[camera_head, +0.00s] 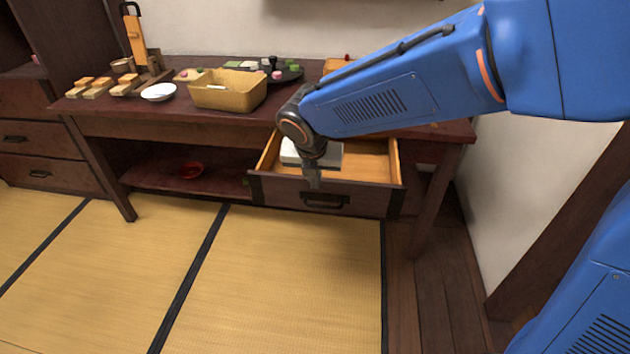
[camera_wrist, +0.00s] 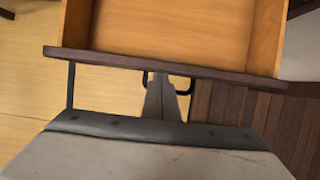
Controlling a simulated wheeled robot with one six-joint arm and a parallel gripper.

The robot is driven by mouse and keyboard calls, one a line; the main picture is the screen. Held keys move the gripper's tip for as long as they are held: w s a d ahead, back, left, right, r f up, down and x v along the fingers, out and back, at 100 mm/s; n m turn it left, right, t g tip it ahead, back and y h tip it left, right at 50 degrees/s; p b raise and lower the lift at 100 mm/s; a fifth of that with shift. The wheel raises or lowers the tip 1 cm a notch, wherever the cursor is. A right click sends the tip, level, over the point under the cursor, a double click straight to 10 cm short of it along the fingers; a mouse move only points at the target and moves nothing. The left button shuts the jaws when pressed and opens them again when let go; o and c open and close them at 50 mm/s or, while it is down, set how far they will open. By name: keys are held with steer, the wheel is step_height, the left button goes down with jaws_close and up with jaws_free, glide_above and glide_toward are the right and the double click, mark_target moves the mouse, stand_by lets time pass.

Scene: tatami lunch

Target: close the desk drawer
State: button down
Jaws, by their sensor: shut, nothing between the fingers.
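The desk drawer (camera_head: 272,188) is pulled out from the dark wooden desk (camera_head: 172,129), and its light wood inside shows. My gripper (camera_head: 313,184) points down at the drawer's dark front panel, close to the black handle (camera_head: 338,201). In the wrist view my gripper (camera_wrist: 165,80) is shut and empty, with its tips at the outer side of the front panel (camera_wrist: 225,74), by the handle (camera_wrist: 183,84). I cannot tell whether they touch.
On the desk top stand a tan basket (camera_head: 228,92), a white dish (camera_head: 158,92), a dark round tray (camera_head: 287,76) and small wooden pieces. Clear tatami (camera_head: 285,280) lies in front; a wall (camera_head: 520,190) stands right.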

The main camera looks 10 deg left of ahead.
steer(key=w, duration=2.1)
steer(key=shift+w+d, duration=0.35)
steer(key=shift+d, duration=0.05)
